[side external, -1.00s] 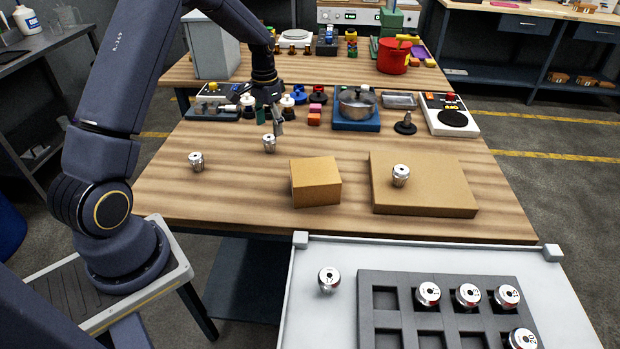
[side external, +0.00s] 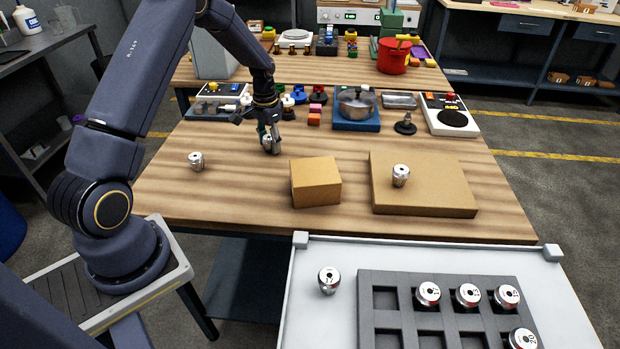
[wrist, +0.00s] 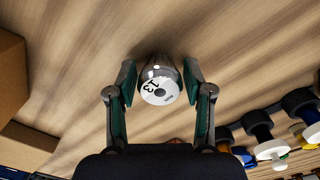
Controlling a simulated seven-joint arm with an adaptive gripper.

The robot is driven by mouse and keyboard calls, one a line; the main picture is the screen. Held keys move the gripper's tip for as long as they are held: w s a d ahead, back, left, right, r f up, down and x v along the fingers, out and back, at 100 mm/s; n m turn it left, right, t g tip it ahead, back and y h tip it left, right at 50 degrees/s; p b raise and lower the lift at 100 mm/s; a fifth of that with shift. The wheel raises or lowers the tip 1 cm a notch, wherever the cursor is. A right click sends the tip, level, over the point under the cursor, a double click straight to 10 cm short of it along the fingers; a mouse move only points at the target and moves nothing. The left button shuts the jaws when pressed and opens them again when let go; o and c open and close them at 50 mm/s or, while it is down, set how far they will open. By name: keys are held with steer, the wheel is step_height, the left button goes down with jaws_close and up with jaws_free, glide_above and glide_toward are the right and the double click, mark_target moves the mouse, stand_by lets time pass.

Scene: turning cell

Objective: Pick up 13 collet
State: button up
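The 13 collet (wrist: 158,84) is a silver, tapered piece with a white face marked 13. In the wrist view it sits between the two fingers of my gripper (wrist: 160,82), with a small gap on either side. My gripper is open around it and does not appear to hold it. In the side view my gripper (side external: 269,143) is low over the wooden table, and the collet (side external: 267,146) is partly hidden by the fingers.
Other collets stand on the table at left (side external: 196,161), on a flat cardboard box (side external: 440,198), on the white surface (side external: 328,280) and in a grey rack (side external: 385,325). A taller cardboard box (side external: 315,183) stands to the right of my gripper. Assorted parts line the table's back.

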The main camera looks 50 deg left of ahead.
steer(key=c, duration=0.8)
jaws_close()
steer(key=shift+r, duration=0.15)
